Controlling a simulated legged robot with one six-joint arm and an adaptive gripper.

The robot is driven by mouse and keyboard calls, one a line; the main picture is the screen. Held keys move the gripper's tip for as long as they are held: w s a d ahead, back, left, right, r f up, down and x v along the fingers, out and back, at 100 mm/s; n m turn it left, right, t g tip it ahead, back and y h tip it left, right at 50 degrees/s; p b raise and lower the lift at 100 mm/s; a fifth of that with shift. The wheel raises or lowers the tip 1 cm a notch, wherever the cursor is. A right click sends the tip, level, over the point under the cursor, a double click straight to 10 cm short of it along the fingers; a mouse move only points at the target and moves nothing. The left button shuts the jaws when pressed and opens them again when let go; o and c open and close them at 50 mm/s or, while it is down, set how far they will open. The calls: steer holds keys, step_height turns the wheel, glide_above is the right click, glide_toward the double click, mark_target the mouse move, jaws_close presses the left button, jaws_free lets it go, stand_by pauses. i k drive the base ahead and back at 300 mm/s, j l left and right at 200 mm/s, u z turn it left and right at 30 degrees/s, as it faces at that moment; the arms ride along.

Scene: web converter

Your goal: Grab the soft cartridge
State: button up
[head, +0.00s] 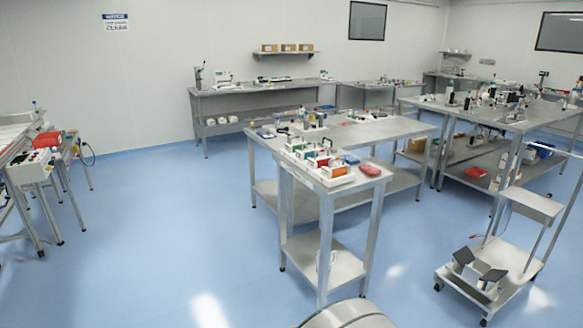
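On the near end of the central steel workbench is a small stand table (330,184) holding a rack of several coloured cartridge-like items (318,160), in red, green, orange and white. I cannot tell at this size which of these is the soft cartridge. My gripper is not in view. A rounded grey part of my own body shows at the bottom edge, short of the stand table.
The long steel workbench (395,130) stands behind the stand table. A wheeled cart (515,262) is at the right, and a bench with a white and red machine (32,165) at the left. Blue floor (170,235) is free between the left bench and stand table.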

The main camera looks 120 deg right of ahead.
mark_target(330, 172)
steer(key=l+z, duration=0.1)
steer(key=z, duration=0.7)
steer(key=i+l+z, duration=0.1)
steer(key=z, duration=3.6)
steer(key=i+l, duration=0.1)
steer(key=i, duration=0.4)
steer(key=i+l+u, duration=0.1)
steer(key=i, duration=0.35)
steer(key=i+l, duration=0.15)
steer(key=i, duration=0.35)
steer(key=i+l+u, duration=0.1)
steer(key=i, duration=0.35)
steer(key=i+l, duration=0.2)
steer(key=i, duration=0.25)
steer(key=i+l+u, duration=0.1)
steer(key=i, duration=0.4)
